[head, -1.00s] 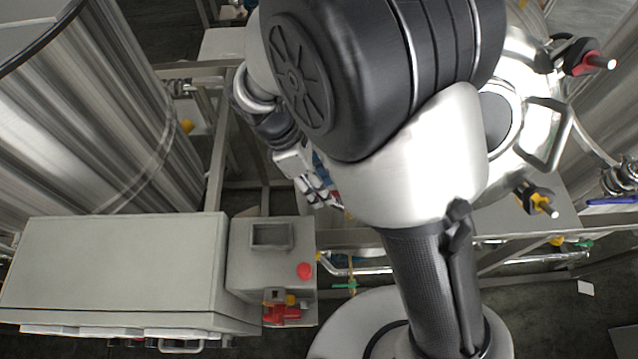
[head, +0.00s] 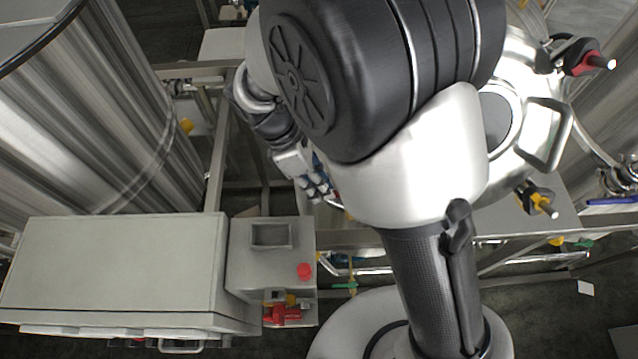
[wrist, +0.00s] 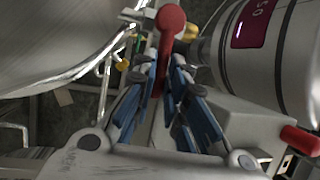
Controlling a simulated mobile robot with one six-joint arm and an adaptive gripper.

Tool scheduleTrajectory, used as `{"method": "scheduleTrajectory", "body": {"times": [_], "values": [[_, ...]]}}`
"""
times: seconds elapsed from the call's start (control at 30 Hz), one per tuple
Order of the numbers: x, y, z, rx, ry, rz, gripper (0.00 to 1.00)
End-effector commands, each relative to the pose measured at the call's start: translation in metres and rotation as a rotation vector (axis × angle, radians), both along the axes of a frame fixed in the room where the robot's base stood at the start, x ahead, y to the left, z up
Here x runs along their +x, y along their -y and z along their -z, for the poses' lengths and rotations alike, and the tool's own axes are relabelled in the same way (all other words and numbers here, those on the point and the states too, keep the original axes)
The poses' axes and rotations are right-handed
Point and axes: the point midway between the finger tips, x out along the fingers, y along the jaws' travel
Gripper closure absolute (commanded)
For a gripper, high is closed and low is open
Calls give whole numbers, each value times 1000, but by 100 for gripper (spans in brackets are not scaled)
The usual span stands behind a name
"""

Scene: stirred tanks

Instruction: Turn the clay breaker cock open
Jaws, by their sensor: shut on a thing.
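In the wrist view a clay-red handle (wrist: 169,20) with a rounded end, which I take to be the breaker cock's, reaches down between the blue-padded fingers. My gripper (wrist: 165,66) is shut on this handle, with its rounded end standing out past the fingertips. In the head view my gripper (head: 322,190) shows small beside my large arm joint, left of the arm's white link. The handle cannot be made out there, and the cock's body is mostly hidden in both views.
A grey cabinet (head: 110,270) with a control box (head: 245,262) and red button (head: 304,271) stands front left. A tall steel tank (head: 90,110) is at left. Frame rails run between.

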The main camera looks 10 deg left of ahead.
Motion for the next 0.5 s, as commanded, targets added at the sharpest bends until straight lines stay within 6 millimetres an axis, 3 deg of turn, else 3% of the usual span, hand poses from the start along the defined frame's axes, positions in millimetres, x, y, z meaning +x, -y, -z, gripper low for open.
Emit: {"method": "scheduleTrajectory", "body": {"times": [0.27,0.5], "values": [[-3,0,-1,0,1,-39,100],[-12,3,-2,-1,1,-175,100]]}}
